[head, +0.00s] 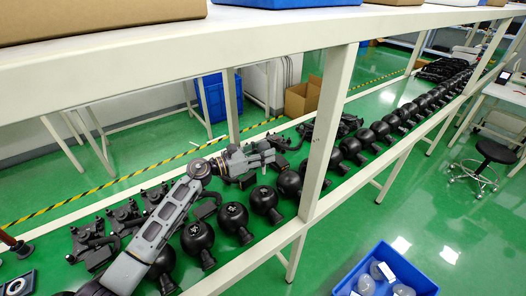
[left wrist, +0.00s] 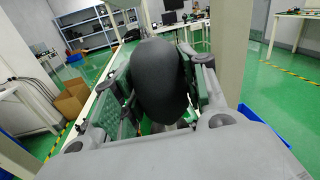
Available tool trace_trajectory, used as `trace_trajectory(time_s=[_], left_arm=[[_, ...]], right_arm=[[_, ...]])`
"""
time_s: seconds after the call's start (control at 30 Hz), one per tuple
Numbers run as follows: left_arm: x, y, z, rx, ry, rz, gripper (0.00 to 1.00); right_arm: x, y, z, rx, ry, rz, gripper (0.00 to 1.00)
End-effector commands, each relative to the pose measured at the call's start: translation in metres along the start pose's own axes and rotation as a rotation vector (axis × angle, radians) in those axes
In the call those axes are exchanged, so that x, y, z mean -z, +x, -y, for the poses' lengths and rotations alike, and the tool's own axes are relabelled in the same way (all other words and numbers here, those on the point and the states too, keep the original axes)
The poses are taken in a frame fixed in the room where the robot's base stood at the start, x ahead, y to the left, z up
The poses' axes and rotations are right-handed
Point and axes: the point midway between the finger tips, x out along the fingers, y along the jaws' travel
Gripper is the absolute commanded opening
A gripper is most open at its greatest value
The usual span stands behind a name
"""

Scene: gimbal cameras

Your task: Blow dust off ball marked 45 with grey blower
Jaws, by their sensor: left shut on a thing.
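Black ball-shaped cameras stand in a long row on the bench, among them balls at the front (head: 197,235), (head: 234,217) and (head: 263,198). Small white marks show on several of them, but I cannot read which is 45. My left gripper (head: 268,156) is above the bench, behind the near balls and left of the white post. In the left wrist view, the left gripper (left wrist: 160,95) is shut on a dark grey rounded thing, which looks like the bulb of the grey blower (left wrist: 160,75). Its nozzle is hidden. My right gripper is not in view.
A white shelf (head: 260,38) runs above the bench, held by a white post (head: 328,130) close to the left gripper. Black brackets (head: 90,238) lie along the bench's back left. A blue crate (head: 385,270) stands at the lower right. A black stool (head: 494,151) stands at right.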

Motion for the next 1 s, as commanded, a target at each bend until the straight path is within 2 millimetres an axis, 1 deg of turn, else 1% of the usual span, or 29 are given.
trace_trajectory(time_s=[0.13, 0.37, 0.6, 1.0], left_arm=[[0.0, 0.0, 0.0, 0.0, 0.0, 0.0, 0.16], [0.005, 0.0, -0.001, -0.001, 0.0, 0.001, 0.16], [0.019, 0.0, -0.002, -0.001, 0.0, 0.001, 0.16], [0.047, 0.0, -0.004, 0.0, 0.0, 0.001, 0.16]], right_arm=[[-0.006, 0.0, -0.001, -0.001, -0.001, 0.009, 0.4], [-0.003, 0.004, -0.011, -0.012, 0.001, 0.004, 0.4], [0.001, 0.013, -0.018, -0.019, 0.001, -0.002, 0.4], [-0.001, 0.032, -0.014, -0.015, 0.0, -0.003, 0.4]])
